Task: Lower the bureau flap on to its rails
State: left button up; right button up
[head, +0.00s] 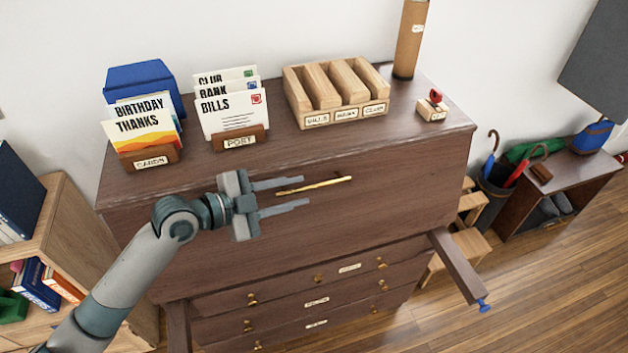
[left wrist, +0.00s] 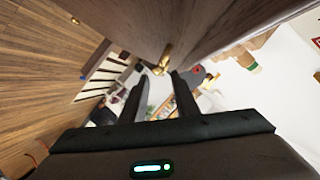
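The dark brown bureau flap (head: 390,165) is up and closed, with a long brass handle (head: 335,182) near its middle. My left gripper (head: 303,191) is open in front of the flap, its fingers pointing right and the left end of the handle appearing between or just beyond the fingertips. In the left wrist view the brass handle (left wrist: 163,57) lies just past the open fingertips, and I see no grip on it. The right rail (head: 457,265) sticks out from the bureau with a blue knob at its end. The left rail (head: 178,325) also sticks out, its end out of frame. My right gripper is not in view.
On the bureau top stand a card holder (head: 150,157), a post holder (head: 240,138), a wooden sorter (head: 335,90), a tube (head: 409,40) and a small stamp block (head: 433,108). Drawers (head: 320,300) lie below the flap. A bookcase (head: 60,215) stands left.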

aim_at(310, 187)
pick_arm(q)
jog(key=p+x, duration=0.1)
jog(key=x, duration=0.2)
jog(key=shift+w+d, duration=0.2)
jog(key=shift+d, duration=0.2)
jog(key=shift+p+x, duration=0.4)
jog(key=shift+x, duration=0.55)
jog(key=shift+f, duration=0.1)
grip_shut()
